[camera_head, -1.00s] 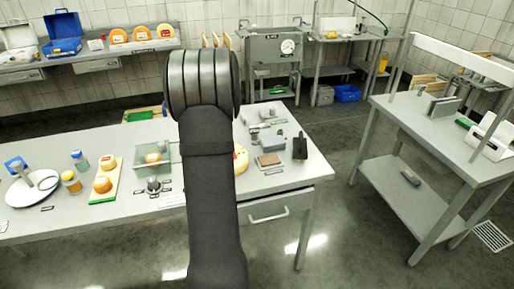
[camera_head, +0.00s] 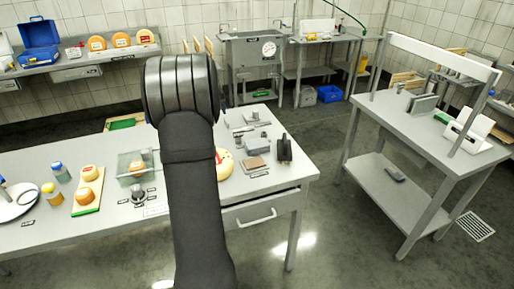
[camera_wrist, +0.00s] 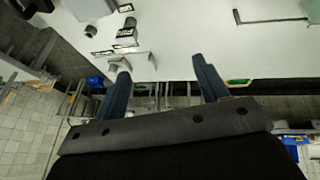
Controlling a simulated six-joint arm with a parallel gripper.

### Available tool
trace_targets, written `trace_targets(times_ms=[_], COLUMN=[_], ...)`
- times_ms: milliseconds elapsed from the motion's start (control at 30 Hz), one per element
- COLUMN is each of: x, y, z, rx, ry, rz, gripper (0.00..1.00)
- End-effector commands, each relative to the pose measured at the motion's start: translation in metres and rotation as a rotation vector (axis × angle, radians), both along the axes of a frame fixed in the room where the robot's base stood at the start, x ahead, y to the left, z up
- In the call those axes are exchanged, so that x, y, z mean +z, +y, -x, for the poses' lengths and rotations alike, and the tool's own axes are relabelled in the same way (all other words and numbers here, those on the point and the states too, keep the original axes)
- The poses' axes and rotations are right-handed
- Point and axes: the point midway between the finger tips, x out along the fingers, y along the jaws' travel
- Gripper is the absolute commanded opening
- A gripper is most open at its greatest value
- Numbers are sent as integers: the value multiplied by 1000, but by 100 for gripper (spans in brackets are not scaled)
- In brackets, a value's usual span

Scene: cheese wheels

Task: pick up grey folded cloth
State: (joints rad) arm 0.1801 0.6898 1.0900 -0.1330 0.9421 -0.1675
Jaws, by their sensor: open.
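My gripper (camera_wrist: 160,66) shows in the wrist view as two blue fingers spread apart with nothing between them. In the head view my dark arm stands in front of the long table and hides the gripper. A grey block-like thing (camera_head: 257,146), which may be the grey folded cloth, lies on the right end of that table. It is too small to identify surely. A brownish flat square (camera_head: 254,163) lies just in front of it. Another small grey thing (camera_head: 395,174) lies on the lower shelf of the right-hand table.
The long table (camera_head: 110,232) carries a dark upright object (camera_head: 284,149), a yellow cheese (camera_head: 224,163) partly behind my arm, a clear box (camera_head: 133,167) and a green-edged board with cheeses (camera_head: 88,190). Open floor separates it from the right-hand table (camera_head: 400,125).

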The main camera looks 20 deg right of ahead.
Motion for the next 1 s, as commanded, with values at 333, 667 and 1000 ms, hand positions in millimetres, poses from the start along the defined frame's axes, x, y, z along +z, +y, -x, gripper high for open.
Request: trace_targets(times_ms=[333,667,1000], x=[-3,-15,-21], y=[-8,-48,-85], z=[-2,-4,0], rx=[-125,-779,-1419], ry=[7,-2,-109], rz=[-31,-133,-156], gripper=[67,67,67])
